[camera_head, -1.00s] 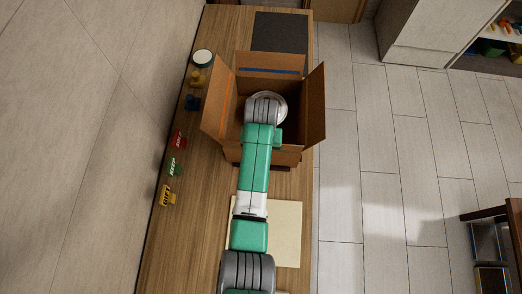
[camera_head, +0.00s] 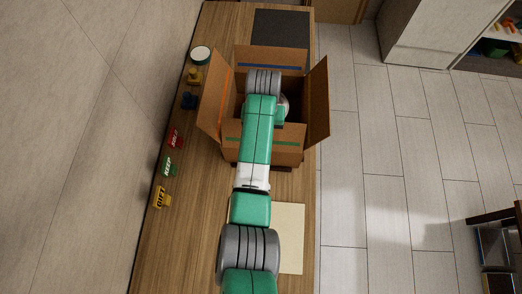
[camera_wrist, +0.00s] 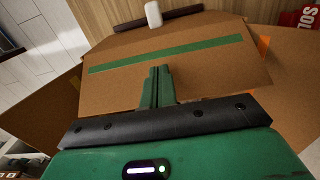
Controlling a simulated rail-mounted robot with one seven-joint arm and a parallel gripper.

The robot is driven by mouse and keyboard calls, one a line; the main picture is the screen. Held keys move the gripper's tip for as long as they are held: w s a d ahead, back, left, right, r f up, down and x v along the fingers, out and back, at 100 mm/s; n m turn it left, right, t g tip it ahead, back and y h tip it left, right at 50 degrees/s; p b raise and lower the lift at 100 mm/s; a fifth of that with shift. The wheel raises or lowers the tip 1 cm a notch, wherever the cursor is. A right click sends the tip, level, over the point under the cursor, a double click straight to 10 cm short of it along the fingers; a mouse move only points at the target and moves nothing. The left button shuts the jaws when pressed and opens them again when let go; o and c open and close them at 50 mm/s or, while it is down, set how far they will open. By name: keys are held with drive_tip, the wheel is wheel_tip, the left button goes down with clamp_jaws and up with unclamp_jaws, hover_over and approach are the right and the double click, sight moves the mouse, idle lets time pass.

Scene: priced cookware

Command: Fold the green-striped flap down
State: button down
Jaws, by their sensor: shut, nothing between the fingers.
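The open cardboard box (camera_head: 265,157) stands on the long wooden table. Its near flap, the green-striped flap (camera_head: 287,134), is raised at the near rim, with the green stripe showing across it; my arm covers its left part. In the wrist view the same flap (camera_wrist: 210,72) spans the middle, its stripe running across the upper part. My gripper (camera_wrist: 160,72) is shut and empty, with its fingertips in front of this flap just below the stripe. I cannot tell whether they touch it.
The box's left flap with an orange stripe (camera_head: 215,105), right flap (camera_head: 317,100) and far blue-striped flap (camera_head: 285,58) stand open. SOLD (camera_head: 175,138), KEEP (camera_head: 170,166) and GIFT (camera_head: 161,197) signs line the table's left edge.

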drive_tip(key=shift+w+f+b, duration=0.5)
drive_tip(key=shift+b, duration=0.6)
drive_tip(key=shift+w+d+f+b, duration=0.1)
drive_tip(key=shift+w+f+b, duration=0.25)
drive_tip(key=shift+b, duration=0.5)
drive_tip(key=shift+w+r, duration=0.25)
drive_tip(key=shift+w, duration=0.1)
drive_tip(key=shift+f+b, duration=0.1)
drive_tip(key=shift+b, duration=0.25)
